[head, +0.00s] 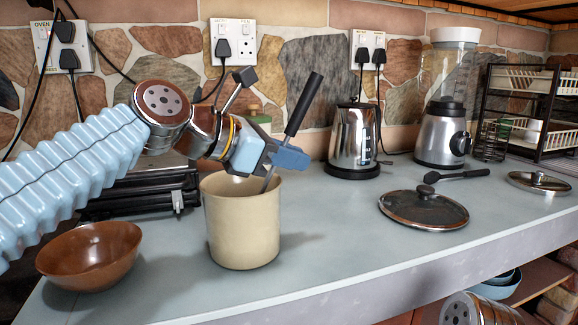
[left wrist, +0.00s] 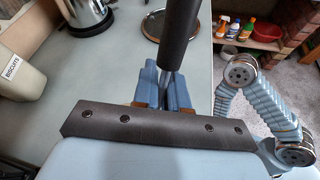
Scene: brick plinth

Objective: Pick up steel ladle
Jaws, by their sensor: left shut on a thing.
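The steel ladle (head: 303,105) stands tilted in a cream crock (head: 243,225), its long black handle leaning up to the right. Its lower end is hidden inside the crock. My left gripper (head: 279,157) is just above the crock's rim, shut on the ladle's steel shaft below the black handle. In the left wrist view the blue fingers (left wrist: 165,90) close around the shaft, and the dark handle (left wrist: 180,35) rises past them. My right gripper is not in view; part of my right arm shows in the left wrist view.
A brown bowl (head: 90,257) is at the left front. A kettle (head: 353,140), a blender (head: 444,120) and a dish rack (head: 525,110) stand along the back. A pan lid (head: 424,210), a black utensil (head: 465,175) and a smaller lid (head: 540,182) lie on the right.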

